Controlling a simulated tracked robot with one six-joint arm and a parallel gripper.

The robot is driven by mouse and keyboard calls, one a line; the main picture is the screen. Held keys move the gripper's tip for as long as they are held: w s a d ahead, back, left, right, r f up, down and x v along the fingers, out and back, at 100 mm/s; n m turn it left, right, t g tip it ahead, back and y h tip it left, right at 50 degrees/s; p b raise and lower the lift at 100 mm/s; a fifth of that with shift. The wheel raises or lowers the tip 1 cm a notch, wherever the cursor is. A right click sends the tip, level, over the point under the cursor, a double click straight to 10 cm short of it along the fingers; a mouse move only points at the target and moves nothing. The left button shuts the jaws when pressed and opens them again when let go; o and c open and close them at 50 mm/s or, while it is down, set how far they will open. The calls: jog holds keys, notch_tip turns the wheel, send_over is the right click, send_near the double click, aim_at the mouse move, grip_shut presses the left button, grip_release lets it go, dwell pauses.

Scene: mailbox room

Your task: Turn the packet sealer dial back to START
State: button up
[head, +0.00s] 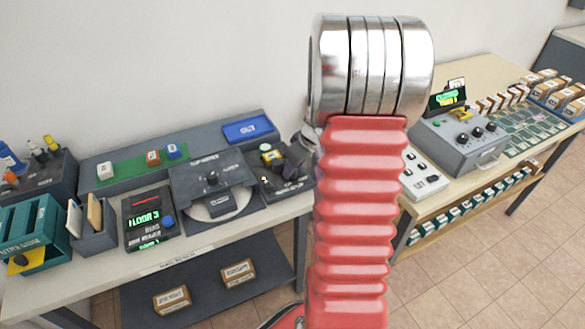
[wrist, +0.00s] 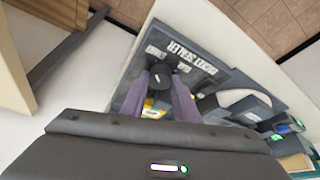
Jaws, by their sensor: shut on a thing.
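The packet sealer (wrist: 205,65) is a grey unit with white "PACKET SEALER" lettering, tilted in the wrist view. Its dial (wrist: 161,77) is a dark round knob with a pale pointer mark. My gripper (wrist: 160,84) has its two purple fingers on either side of the dial, shut on it. Small labels by the dial are too blurred to read, so I cannot tell the dial's setting. In the head view a dark unit (head: 287,176), seemingly the sealer, shows beside my red arm, which hides part of it.
Left of it stands a grey machine with a pale round plate (head: 213,207). A display box (head: 148,219), a green rack (head: 32,235) and a blue tray (head: 248,130) share the bench. A second bench with a grey control box (head: 459,142) stands right.

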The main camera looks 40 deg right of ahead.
dwell(0.3)
jog(key=o, duration=1.1)
jog(key=shift+c, duration=0.2)
jog(key=shift+r, duration=0.1)
jog(key=v, duration=1.3)
jog(key=shift+s+r, duration=0.15)
jog(key=shift+r, duration=0.1)
jog(key=shift+d, duration=0.1)
